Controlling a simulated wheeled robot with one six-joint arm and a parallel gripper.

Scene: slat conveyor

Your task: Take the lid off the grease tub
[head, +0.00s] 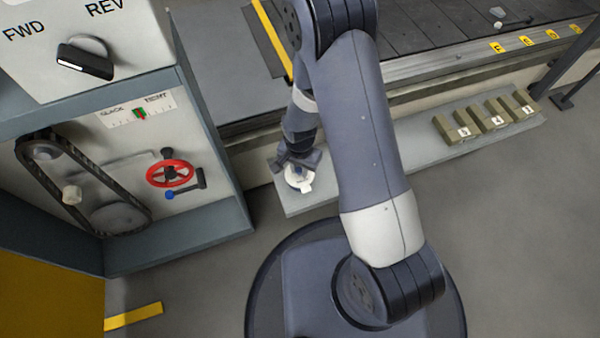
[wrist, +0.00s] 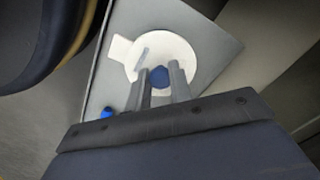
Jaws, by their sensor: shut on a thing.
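The grease tub's round white lid (wrist: 178,48) lies below my gripper (wrist: 160,79) in the wrist view, with a pale tab sticking out at its left. My two fingers are shut on the blue knob (wrist: 158,75) on the lid. In the head view the white lid (head: 294,184) shows at the left end of a grey shelf, just under my gripper (head: 298,164). The tub's body is hidden under the lid and gripper. I cannot tell whether the lid sits on the tub or is raised.
The grey shelf (head: 385,157) runs along the conveyor (head: 420,42), with several numbered olive blocks (head: 495,118) at its right. A control cabinet with a red handwheel (head: 170,174) stands at the left. A small blue thing (wrist: 107,112) shows beside my gripper.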

